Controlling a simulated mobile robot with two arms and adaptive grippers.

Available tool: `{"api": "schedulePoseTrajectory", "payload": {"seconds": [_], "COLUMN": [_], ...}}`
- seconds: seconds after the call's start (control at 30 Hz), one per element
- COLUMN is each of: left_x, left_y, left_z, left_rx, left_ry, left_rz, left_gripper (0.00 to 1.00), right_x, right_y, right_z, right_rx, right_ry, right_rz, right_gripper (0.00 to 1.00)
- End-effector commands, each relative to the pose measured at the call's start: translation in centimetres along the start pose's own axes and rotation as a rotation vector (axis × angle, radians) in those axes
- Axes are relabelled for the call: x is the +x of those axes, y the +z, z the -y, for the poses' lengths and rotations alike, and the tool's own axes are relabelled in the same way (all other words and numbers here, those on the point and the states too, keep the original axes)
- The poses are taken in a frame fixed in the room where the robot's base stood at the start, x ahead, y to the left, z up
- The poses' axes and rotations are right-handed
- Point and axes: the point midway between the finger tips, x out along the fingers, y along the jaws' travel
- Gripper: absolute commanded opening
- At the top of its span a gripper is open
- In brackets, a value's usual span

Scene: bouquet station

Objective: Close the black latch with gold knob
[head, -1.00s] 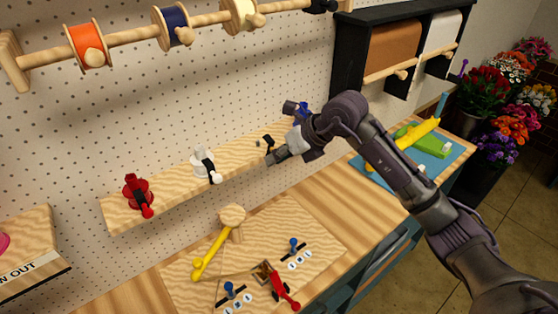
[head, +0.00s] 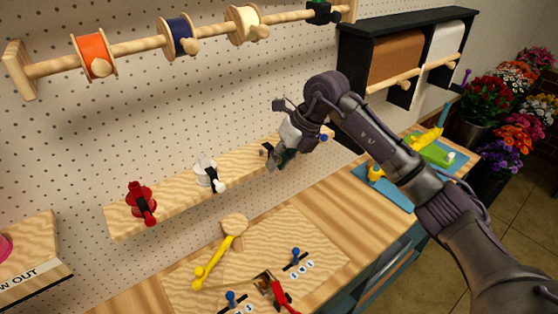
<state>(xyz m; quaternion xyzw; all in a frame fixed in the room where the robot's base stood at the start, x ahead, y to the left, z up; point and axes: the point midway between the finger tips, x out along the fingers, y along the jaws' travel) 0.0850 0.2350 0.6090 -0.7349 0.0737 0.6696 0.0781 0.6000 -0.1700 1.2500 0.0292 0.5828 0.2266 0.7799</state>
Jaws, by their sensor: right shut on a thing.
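My right gripper (head: 276,158) is at the right part of the wooden ledge on the pegboard, fingers pointing down and left. It is shut on a small dark part that I take to be the black latch (head: 266,150). My fingers and wrist cover most of it, and no gold knob shows. A blue knob (head: 323,138) shows just right of my gripper. My left gripper is out of view.
Below, a wooden board (head: 300,275) carries a yellow-handled lever (head: 215,255), blue knobs and a red-handled clamp (head: 278,290). A rail with ribbon spools (head: 95,55) runs above. A blue mat (head: 385,188) lies at the right. The counter between is clear.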

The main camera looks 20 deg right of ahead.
Motion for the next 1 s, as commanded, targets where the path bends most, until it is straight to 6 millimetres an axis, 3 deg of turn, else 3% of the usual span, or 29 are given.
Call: {"api": "schedulePoseTrajectory", "payload": {"seconds": [0.07,0.1,0.23,0.63,0.77,1.0], "left_x": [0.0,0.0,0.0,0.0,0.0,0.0], "left_y": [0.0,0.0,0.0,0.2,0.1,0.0], "left_z": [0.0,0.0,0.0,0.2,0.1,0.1], "left_rx": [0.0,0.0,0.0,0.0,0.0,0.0], "left_ry": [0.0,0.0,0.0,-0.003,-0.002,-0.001], "left_rz": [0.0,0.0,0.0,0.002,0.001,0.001], "left_gripper": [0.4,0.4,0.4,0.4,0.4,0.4], "right_x": [-0.1,-0.1,-0.1,-0.7,-2.6,-7.8], "right_y": [0.1,0.1,0.1,0.1,0.1,0.2], "right_z": [0.0,0.0,0.0,0.0,0.1,0.1], "right_rx": [0.0,0.0,0.0,-0.001,-0.001,0.0], "right_ry": [0.0,0.0,0.0,0.0,-0.002,-0.002], "right_rz": [0.003,0.003,0.003,0.004,0.006,0.007], "right_gripper": [0.0,0.23,0.44,0.46,0.46,0.46]}}
